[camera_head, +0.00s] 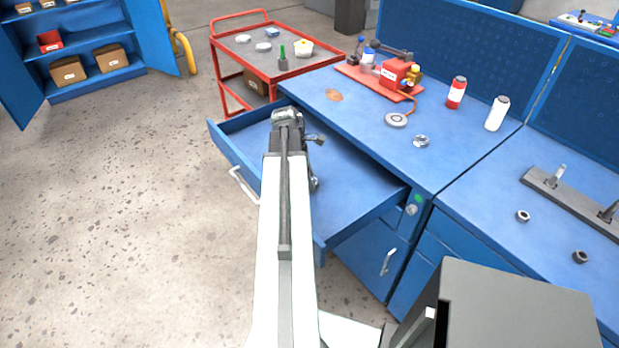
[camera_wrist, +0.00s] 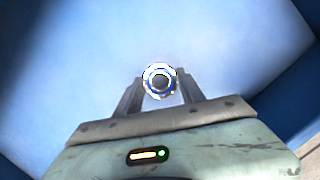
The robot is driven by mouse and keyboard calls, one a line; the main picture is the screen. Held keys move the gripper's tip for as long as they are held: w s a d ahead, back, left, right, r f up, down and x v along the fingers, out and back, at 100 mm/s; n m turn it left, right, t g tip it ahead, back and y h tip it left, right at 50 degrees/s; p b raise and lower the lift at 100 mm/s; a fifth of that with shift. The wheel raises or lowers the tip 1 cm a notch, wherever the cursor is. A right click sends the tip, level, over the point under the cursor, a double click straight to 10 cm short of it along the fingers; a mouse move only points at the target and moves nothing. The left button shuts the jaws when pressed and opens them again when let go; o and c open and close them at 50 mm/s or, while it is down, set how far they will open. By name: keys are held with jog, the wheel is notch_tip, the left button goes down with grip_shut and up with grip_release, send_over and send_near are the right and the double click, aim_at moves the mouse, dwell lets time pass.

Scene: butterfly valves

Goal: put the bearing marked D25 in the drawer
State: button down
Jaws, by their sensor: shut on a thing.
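The open blue drawer (camera_head: 350,180) sticks out from the workbench below the bench top. My arm reaches over it, and my gripper is above the drawer in the head view, mostly hidden by the wrist. In the wrist view my gripper (camera_wrist: 160,92) is shut on a small ring-shaped bearing (camera_wrist: 158,72) with a pale rim, a blue ring and a dark centre. Blue drawer surfaces fill the background there, and the bearing is held apart from them as far as I can tell. No marking on the bearing is readable.
On the bench top are a silver ring (camera_head: 421,141), a grey disc (camera_head: 396,120), a red pump unit (camera_head: 395,75), a red bottle (camera_head: 456,92) and a white bottle (camera_head: 497,113). Two dark rings lie on the right bench. A red cart (camera_head: 228,64) stands behind the drawer.

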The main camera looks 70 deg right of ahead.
jog(key=c, duration=0.6)
grip_release()
jog(key=shift+c, duration=0.2)
jog(key=shift+r, duration=0.1)
jog(key=p+v, duration=0.7)
jog(key=v, duration=0.1)
jog(key=shift+p, duration=0.4)
